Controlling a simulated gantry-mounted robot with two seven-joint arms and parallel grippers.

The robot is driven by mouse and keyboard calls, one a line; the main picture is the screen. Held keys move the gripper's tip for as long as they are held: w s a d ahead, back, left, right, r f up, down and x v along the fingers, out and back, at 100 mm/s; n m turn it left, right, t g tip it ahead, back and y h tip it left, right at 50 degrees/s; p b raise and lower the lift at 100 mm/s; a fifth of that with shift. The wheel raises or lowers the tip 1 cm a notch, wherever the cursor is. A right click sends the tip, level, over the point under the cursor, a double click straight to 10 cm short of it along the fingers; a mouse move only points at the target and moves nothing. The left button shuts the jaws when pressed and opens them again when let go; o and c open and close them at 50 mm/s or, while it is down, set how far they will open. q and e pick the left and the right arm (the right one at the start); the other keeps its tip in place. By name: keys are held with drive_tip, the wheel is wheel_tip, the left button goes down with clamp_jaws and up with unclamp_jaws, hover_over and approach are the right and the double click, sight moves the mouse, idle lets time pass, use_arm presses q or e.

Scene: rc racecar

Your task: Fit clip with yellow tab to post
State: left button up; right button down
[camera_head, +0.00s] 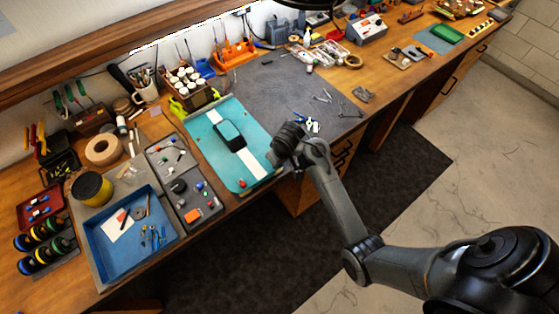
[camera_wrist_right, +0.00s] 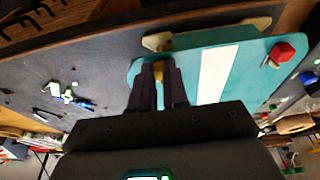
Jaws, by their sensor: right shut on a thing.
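My right gripper (camera_wrist_right: 158,78) is shut on a small piece with a yellow part (camera_wrist_right: 158,70), which looks like the clip with the yellow tab. The fingers hide most of it. In the head view the right gripper (camera_head: 272,158) is over the right edge of the teal board (camera_head: 205,150) with a white stripe. In the right wrist view the board (camera_wrist_right: 240,70) lies just beyond the fingers. I cannot make out the post. My left gripper is not in view.
A red block (camera_wrist_right: 283,52) is at the board's corner in the right wrist view. Pliers and small tools (camera_head: 323,97) lie on the grey mat (camera_head: 275,85). A grey parts tray (camera_head: 165,150) and a blue tray (camera_head: 95,235) stand left of the board.

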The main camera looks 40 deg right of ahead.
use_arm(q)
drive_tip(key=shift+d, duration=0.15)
use_arm(e)
drive_tip(key=shift+w, duration=0.15)
drive_tip(key=c, duration=1.1)
unclamp_jaws()
drive_tip(key=shift+o, duration=0.2)
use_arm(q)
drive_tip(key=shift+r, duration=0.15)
use_arm(e)
drive_tip(key=shift+r, duration=0.15)
